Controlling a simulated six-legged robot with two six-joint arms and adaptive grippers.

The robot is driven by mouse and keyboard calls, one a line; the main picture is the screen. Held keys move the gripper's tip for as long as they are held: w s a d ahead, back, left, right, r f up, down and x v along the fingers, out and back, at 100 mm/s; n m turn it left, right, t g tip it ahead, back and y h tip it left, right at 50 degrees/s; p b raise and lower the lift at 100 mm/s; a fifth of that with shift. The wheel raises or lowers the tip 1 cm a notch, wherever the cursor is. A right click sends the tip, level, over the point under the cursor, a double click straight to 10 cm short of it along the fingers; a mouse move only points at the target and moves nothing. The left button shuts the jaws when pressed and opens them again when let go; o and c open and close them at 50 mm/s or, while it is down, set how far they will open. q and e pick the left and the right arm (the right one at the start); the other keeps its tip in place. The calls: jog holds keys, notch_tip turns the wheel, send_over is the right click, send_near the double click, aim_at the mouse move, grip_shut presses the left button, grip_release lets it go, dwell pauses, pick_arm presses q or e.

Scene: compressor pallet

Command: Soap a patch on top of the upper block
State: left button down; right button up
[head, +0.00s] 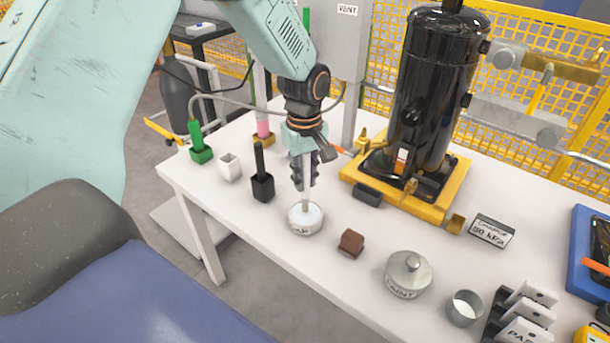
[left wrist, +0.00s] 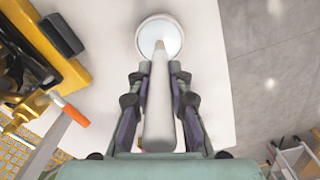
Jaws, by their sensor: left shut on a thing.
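My left gripper (head: 305,168) is shut on a pale brush-like stick (head: 306,190), which points down. It also shows between the fingers in the left wrist view (left wrist: 160,105). The pot shows in the left wrist view (left wrist: 160,37) too, beyond the stick. The upper block (head: 507,56) is grey and sits on fittings right of the black compressor tank, above a lower block (head: 488,110). My right gripper does not show.
The black tank (head: 432,95) stands on a yellow pallet (head: 425,205). On the white table (head: 285,262) are a black holder (head: 262,187), a brown block (head: 351,242), a lidded paint pot (head: 408,274) and a metal cup (head: 465,307). Yellow mesh fencing stands behind.

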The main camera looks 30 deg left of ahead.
pick_arm(q)
jog(key=shift+a, duration=0.1)
jog(key=shift+s+d, duration=0.1)
jog(key=shift+d, duration=0.15)
jog(key=shift+f, duration=0.1)
jog(key=shift+a+f, duration=0.2)
jog(key=shift+d, duration=0.2)
jog(key=shift+a+f, duration=0.15)
jog(key=shift+f, duration=0.05)
dwell(0.5)
jog(key=shift+p, duration=0.35)
dwell(1.8)
